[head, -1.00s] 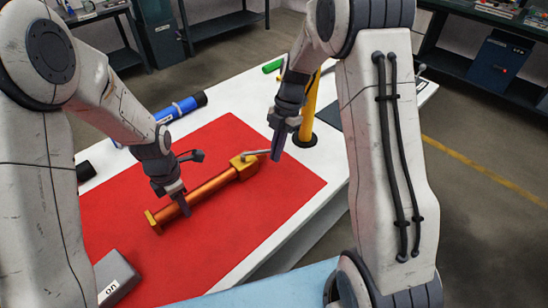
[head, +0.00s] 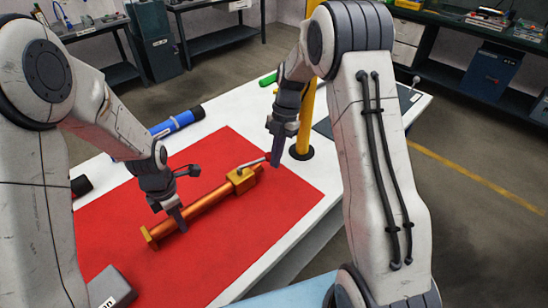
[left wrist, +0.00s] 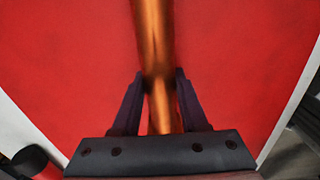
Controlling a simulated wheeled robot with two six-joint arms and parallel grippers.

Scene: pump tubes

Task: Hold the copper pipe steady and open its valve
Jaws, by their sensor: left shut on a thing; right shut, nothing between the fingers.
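The copper pipe (head: 205,205) lies diagonally on the red mat (head: 235,255), with a brass block at its upper right end. A thin silver valve lever (head: 252,162) sticks out from that block to the right. My left gripper (head: 180,220) is shut on the pipe near its lower left end. In the left wrist view its two fingers (left wrist: 160,105) stand on either side of the pipe (left wrist: 152,40). My right gripper (head: 274,160) is shut and empty, with its tip at the lever's free end. I cannot tell whether it touches the lever.
A yellow post (head: 306,120) stands in a dark ring just behind my right gripper. A blue cylinder (head: 177,122) and a green one (head: 268,79) lie on the white table (head: 235,112). A grey box (head: 110,288) sits at the mat's near left. The mat's right part is clear.

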